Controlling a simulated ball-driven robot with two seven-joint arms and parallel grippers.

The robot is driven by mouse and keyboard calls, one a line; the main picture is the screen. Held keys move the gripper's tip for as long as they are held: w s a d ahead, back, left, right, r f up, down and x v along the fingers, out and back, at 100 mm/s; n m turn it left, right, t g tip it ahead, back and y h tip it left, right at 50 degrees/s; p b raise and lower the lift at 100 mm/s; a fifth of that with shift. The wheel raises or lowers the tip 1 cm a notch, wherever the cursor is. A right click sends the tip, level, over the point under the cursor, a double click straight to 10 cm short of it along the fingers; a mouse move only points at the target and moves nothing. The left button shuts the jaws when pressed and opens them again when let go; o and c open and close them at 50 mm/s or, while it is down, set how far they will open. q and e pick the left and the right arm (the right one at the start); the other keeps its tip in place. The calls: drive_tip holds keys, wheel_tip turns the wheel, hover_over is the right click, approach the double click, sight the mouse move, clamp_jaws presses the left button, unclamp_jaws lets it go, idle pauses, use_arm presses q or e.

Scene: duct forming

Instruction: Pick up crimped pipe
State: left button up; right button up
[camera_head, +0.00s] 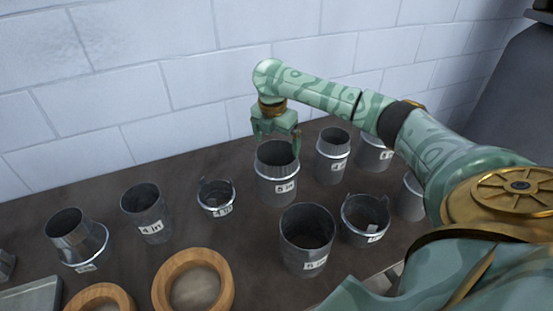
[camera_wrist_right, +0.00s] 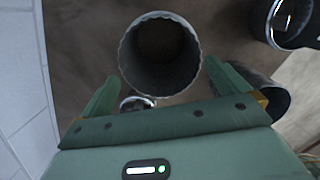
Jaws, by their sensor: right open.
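A grey metal pipe (camera_head: 277,188) with a crimped, ridged top and a "5 in" label stands upright on the table. My right gripper (camera_head: 277,142) is open and empty, pointing down just above this pipe's rim. In the right wrist view the wavy rim of a round pipe (camera_wrist_right: 181,76) shows ahead of the open right gripper (camera_wrist_right: 160,84), roughly between its fingers. A second crimped pipe (camera_head: 331,167), with a smaller label, stands upright to the right. My left gripper is not in view.
Plain pipes (camera_head: 306,250) and (camera_head: 149,214), collars with tabs (camera_head: 216,198) and (camera_head: 364,226), and a flared fitting (camera_head: 80,245) stand around on the brown table. Wooden rings (camera_head: 165,285) lie at the front. A white block wall (camera_head: 120,90) runs behind.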

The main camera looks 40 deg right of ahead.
sight(277, 150)
drive_tip(key=f, duration=0.2)
drive_tip(key=f+b, duration=0.1)
drive_tip(key=f, duration=0.1)
drive_tip(key=shift+w+d+f+b, duration=0.1)
drive_tip(key=shift+w+d+b, duration=0.1)
drive_tip(key=shift+b, duration=0.1)
drive_tip(key=shift+s, duration=0.1)
drive_tip(key=c, duration=1.1)
